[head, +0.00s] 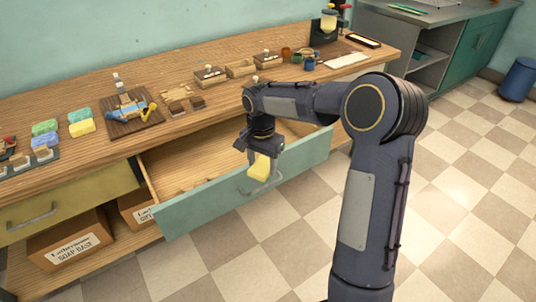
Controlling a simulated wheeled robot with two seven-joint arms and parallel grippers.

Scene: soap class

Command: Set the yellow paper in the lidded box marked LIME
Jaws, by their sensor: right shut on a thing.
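My right gripper (262,150) points down over the front of the open drawer. It is shut on a yellow piece (259,168), which I take to be the yellow paper; it hangs below the fingers in front of the drawer's handle. A lidded wooden box (210,75) stands at the back of the counter, and another lidded box (267,60) stands to its right. Their markings are too small to read, so I cannot tell which is LIME. My left gripper is not in view.
The teal-fronted drawer (205,202) is pulled out below the wooden counter (100,158). Green, blue and yellow soap blocks (82,127) and a tool board (118,124) sit on the counter's left. Small cups (309,64) stand at the right. Labelled cardboard boxes (70,240) are underneath.

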